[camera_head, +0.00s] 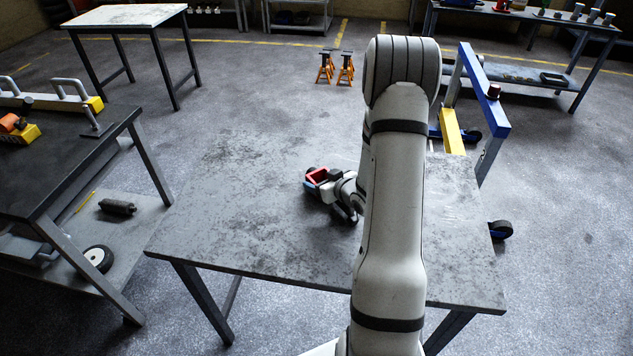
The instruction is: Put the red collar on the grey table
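The red collar (317,175) is a small, square-looking red ring with an open middle. It shows above the middle of the grey table (240,215), at the end of my gripper (314,179). My gripper reaches in from the right, its fingers at the collar's far and near sides, and appears shut on it. A small blue patch shows at the collar's near left edge. I cannot tell whether the collar touches the table top or is held a little above it. My arm hides part of the table's right side.
The rest of the table's visible top is bare. A dark bench (60,165) with yellow and orange parts stands at left. A blue hoist frame (482,90) stands behind the table's right end. Orange jack stands (325,68) stand on the floor behind.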

